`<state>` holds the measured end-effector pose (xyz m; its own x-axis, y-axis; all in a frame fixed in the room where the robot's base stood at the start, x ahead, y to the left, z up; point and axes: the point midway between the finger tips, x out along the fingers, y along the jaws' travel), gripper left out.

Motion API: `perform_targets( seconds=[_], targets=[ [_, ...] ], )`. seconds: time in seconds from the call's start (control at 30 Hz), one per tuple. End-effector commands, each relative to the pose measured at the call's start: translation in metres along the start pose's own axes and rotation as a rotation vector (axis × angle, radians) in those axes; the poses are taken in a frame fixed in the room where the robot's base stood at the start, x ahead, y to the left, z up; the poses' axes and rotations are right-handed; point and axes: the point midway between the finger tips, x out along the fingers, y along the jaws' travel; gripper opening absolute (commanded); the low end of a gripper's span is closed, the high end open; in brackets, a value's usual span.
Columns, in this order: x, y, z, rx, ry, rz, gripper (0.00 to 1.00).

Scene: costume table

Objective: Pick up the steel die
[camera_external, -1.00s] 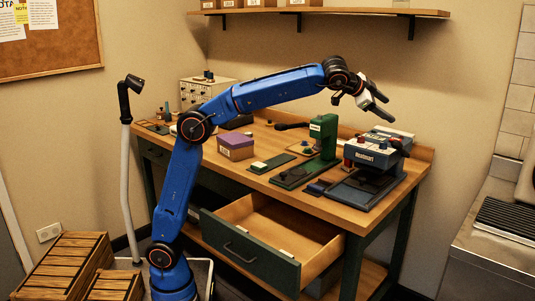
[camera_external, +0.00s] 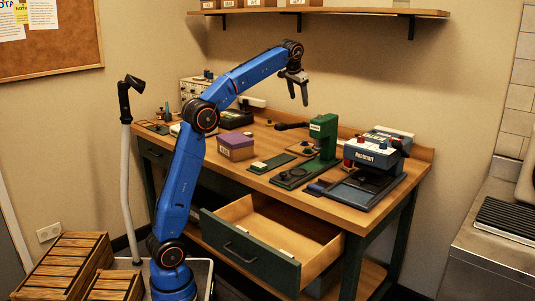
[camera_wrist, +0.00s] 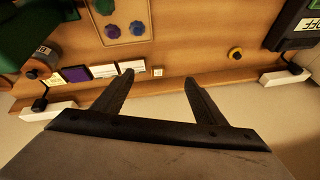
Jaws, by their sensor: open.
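I cannot pick out a steel die for sure in either view. In the wrist view, a small wooden tray (camera_wrist: 121,39) at the top holds green, blue (camera_wrist: 137,28) and purple (camera_wrist: 111,31) round pieces; none looks plainly steel. My gripper (camera_external: 299,100) is open and empty, fingers pointing down, above the back of the wooden table (camera_external: 262,183). In the wrist view its two fingers (camera_wrist: 159,78) are apart over the table's back edge, with a small pale block (camera_wrist: 157,71) seen between them.
A green press (camera_external: 322,145) and a blue-grey heat press (camera_external: 374,150) stand on the table's right half. A purple-topped box (camera_external: 236,145) stands left of them. The drawer (camera_external: 250,250) is pulled open in front. A wall shelf (camera_external: 350,11) hangs above.

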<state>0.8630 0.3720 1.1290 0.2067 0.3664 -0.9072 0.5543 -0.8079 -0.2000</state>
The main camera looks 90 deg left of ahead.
Motion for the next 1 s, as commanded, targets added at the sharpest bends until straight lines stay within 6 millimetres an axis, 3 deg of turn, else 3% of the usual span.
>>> perform_targets(
  seconds=[0.03,0.1,0.5,0.7,1.0],
  targets=[
    [0.007,-0.026,0.008,-0.05,-0.036,0.002,0.65],
    [0.014,-0.055,0.021,-0.118,-0.084,0.007,0.65],
    [0.037,-0.202,0.108,-0.487,-0.345,0.054,0.65],
    [0.036,-0.239,0.138,-0.594,-0.417,0.074,0.65],
    [0.051,-0.242,0.152,-0.618,-0.437,0.081,0.65]
  ],
)
